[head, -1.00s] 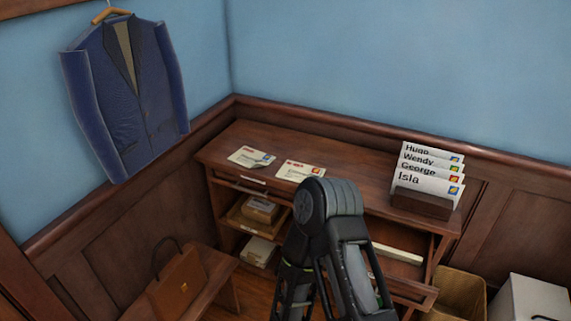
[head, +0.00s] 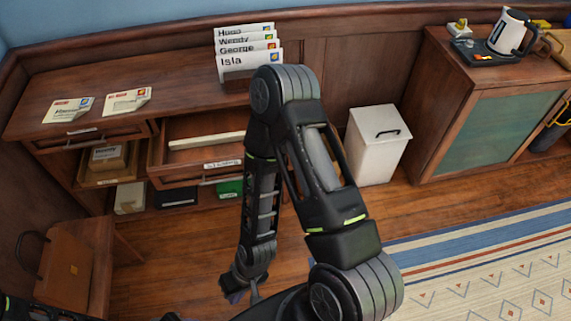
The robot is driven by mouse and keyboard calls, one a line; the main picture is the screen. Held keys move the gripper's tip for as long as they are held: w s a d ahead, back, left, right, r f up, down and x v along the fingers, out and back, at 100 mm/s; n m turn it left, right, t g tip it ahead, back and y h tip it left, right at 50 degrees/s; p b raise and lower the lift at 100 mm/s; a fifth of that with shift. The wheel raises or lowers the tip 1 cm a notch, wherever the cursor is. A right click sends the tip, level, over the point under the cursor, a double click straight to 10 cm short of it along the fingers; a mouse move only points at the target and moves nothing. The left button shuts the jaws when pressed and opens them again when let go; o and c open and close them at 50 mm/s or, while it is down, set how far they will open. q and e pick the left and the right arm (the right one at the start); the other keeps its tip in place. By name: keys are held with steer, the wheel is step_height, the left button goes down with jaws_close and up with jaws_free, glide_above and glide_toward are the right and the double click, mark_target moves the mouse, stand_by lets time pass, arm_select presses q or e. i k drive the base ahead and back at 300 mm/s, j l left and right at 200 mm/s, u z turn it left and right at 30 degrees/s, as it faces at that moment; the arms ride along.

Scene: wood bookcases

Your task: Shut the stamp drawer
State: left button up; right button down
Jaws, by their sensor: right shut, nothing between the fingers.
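The stamp drawer (head: 200,181) is in the wood desk (head: 180,85), in the head view left of centre. It is pulled out, with its inside showing and a pale strip lying across it. A label on its front is only partly readable. My right arm rises in front of the desk's right end and bends down. My right gripper (head: 237,291) hangs low over the floor, below and right of the drawer, apart from it. It is small and dark here, shut and empty. My left gripper is not in view.
Envelopes lie on the desktop, beside a rack of named letters (head: 248,62). Parcels fill the shelves left of and below the drawer. A white bin (head: 376,145) and a cabinet (head: 490,120) with a kettle stand right. Floor in front is clear.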

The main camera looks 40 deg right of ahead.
mark_target(222, 139)
steer(key=z, duration=0.85)
